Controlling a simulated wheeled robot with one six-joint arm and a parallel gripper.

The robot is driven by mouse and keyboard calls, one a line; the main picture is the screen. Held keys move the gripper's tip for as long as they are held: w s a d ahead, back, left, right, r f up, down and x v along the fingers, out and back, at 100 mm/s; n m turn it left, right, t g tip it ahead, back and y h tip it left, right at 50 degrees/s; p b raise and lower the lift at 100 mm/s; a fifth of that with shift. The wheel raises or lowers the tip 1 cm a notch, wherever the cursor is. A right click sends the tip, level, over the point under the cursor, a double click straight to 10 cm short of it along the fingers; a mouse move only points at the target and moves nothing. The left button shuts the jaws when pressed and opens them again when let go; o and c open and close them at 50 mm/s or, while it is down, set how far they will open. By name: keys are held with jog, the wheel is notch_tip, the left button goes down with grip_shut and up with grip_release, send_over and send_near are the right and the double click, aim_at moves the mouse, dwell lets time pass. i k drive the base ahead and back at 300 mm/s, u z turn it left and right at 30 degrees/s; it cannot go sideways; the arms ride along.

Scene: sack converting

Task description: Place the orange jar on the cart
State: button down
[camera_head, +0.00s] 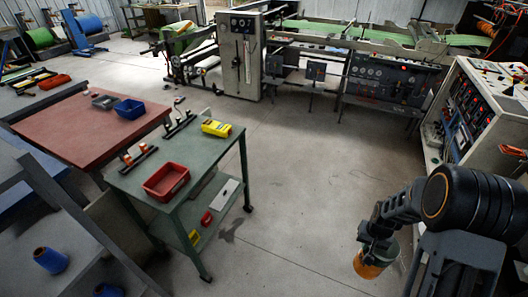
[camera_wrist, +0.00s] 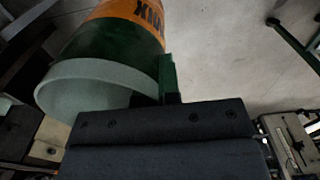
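The orange jar (camera_head: 368,264) hangs at the end of my arm at the lower right of the head view, above the floor. In the wrist view the jar (camera_wrist: 130,18) shows an orange band with dark lettering and a pale rounded end. My gripper (camera_head: 378,246) is shut on the jar; a finger shows beside it in the wrist view, and the other finger is hidden. The cart (camera_head: 212,150) is a green wheeled table left of centre in the head view, well apart from my gripper.
On the cart top are a red bin (camera_head: 166,182), a yellow device (camera_head: 216,128) and small racks. Its lower shelf holds small items. A red-topped table (camera_head: 75,130) with a blue bin (camera_head: 129,109) stands behind. Open floor (camera_head: 300,180) separates the cart from my arm.

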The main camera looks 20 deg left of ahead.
aim_at(190, 153)
jog(key=u, duration=0.15)
jog(key=i, duration=1.5)
jog(key=u, duration=2.9)
